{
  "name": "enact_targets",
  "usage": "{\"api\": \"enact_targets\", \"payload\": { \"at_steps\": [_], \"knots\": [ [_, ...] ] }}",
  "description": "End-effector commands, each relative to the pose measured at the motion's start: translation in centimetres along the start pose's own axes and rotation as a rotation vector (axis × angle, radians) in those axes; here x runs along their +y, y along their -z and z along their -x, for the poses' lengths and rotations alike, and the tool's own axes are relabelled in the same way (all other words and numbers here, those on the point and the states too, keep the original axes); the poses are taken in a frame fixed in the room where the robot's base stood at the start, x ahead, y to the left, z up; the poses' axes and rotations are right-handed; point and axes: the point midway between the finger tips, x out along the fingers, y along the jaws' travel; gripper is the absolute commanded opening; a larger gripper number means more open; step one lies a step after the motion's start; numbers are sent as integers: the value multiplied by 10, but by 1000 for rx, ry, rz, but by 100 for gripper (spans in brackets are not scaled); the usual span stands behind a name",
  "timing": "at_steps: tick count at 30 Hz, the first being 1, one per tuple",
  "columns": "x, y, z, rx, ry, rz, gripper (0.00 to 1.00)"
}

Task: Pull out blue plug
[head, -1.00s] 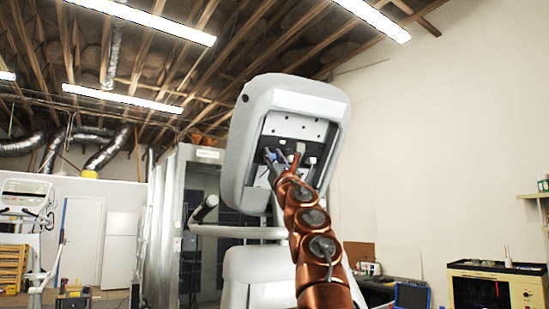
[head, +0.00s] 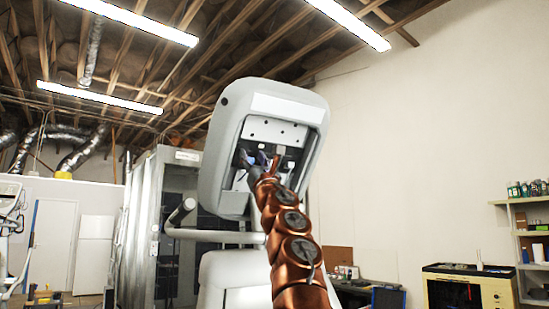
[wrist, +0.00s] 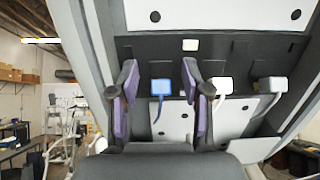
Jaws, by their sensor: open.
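The blue plug (wrist: 161,87) sits in the dark strip of the console's open back, with a blue cable hanging below it. My gripper (wrist: 159,68) is open, with one purple-padded finger on each side of the blue plug and visible gaps to it. In the head view my gripper (head: 246,160) reaches into the opening of the grey console (head: 227,150), where the blue plug is hard to make out.
A white plug (wrist: 223,86) is close beside my right finger. Another white plug (wrist: 272,85) is farther right, and a small white connector (wrist: 190,45) is above. The console's frame surrounds the opening. A yellow-fronted cabinet (head: 468,285) stands at the right.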

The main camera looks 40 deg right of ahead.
Motion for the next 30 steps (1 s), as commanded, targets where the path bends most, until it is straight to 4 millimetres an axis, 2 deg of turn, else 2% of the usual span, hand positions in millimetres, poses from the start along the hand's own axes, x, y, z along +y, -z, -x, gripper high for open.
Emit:
{"api": "enact_targets", "payload": {
  "at_steps": [15,30],
  "knots": [
    [0,8,10,6,-2,-16,48],
    [-1,8,25,6,0,-16,48]
  ]
}}
